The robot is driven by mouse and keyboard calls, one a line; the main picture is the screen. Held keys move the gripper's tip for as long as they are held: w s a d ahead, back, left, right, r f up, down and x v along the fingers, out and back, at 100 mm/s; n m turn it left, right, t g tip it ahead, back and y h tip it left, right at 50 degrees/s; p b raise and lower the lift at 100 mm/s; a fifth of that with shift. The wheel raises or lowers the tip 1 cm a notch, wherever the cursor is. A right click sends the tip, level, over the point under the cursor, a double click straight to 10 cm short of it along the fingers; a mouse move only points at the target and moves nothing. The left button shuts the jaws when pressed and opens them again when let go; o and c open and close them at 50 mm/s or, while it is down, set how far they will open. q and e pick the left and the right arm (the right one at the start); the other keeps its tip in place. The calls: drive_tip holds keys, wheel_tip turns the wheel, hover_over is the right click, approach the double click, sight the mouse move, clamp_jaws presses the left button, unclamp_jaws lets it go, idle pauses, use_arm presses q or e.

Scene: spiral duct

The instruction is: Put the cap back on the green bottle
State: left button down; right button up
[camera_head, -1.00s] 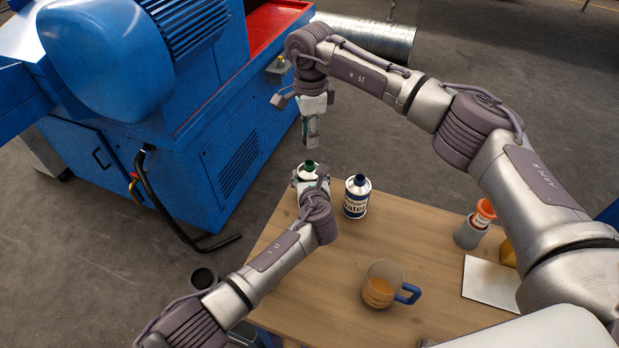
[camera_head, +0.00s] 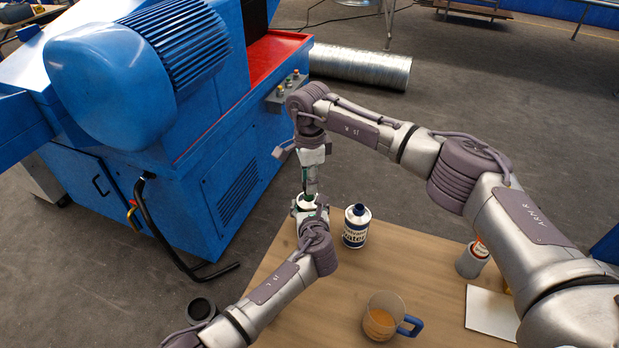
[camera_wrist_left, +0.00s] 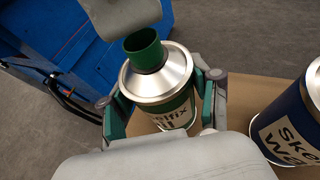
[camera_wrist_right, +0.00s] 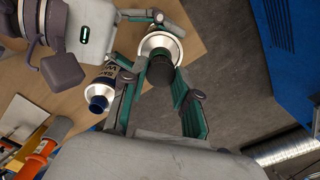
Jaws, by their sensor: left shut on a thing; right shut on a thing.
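The green bottle (camera_wrist_left: 173,112), with a silver shoulder and a white label, stands upright at the table's far left corner. My left gripper (camera_head: 309,208) is shut around its body, one finger on each side in the left wrist view. In the head view the fingers and arm mostly hide the cap and bottle.
A blue bottle (camera_head: 355,230) with a dark cap stands close to the right of the green one. A blue machine (camera_head: 190,190) stands left of the table.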

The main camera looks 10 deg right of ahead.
sight(305, 203)
drive_tip(key=shift+f, duration=0.7)
drive_tip(key=shift+f, duration=0.55)
